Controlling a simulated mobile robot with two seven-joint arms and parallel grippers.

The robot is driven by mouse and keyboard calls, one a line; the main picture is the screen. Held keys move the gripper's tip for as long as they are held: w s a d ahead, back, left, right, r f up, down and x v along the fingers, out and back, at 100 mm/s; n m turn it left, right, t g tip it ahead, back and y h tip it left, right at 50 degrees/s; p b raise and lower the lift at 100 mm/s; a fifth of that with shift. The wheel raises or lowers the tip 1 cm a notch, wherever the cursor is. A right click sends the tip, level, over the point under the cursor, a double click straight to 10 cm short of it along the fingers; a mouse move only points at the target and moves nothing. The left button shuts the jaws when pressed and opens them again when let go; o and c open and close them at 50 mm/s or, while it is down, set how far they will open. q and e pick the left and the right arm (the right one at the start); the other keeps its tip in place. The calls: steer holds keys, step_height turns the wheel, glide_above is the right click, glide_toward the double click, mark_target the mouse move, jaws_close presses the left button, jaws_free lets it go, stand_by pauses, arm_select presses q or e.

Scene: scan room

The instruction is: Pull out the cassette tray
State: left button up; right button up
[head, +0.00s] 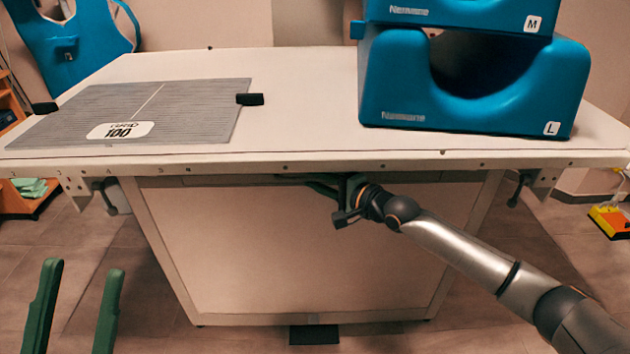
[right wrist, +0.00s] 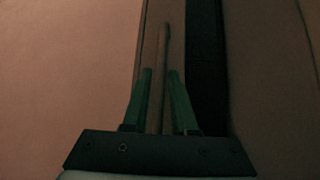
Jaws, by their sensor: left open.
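The cassette tray is hard to make out. A slim front strip (head: 230,181) shows in the shadow under the tabletop's front edge, and I take it for the tray. My right gripper (head: 318,186) is at this strip, just below the table edge, with its fingers partly in shadow. In the right wrist view its two green fingers (right wrist: 161,82) stand on either side of a thin brownish bar (right wrist: 163,55). Whether they touch the bar is too dark to tell. My left gripper (head: 78,290) is open and empty at the lower left, away from the table.
The white tabletop (head: 300,110) carries a grey grid plate (head: 190,100) at left and stacked blue head supports (head: 400,90) at right. Dark clamps (head: 522,185) hang below the table's corners. A dark pedal (head: 314,335) lies on the floor by the pedestal (head: 290,250).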

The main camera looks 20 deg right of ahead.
jaws_close()
stand_by(1.5)
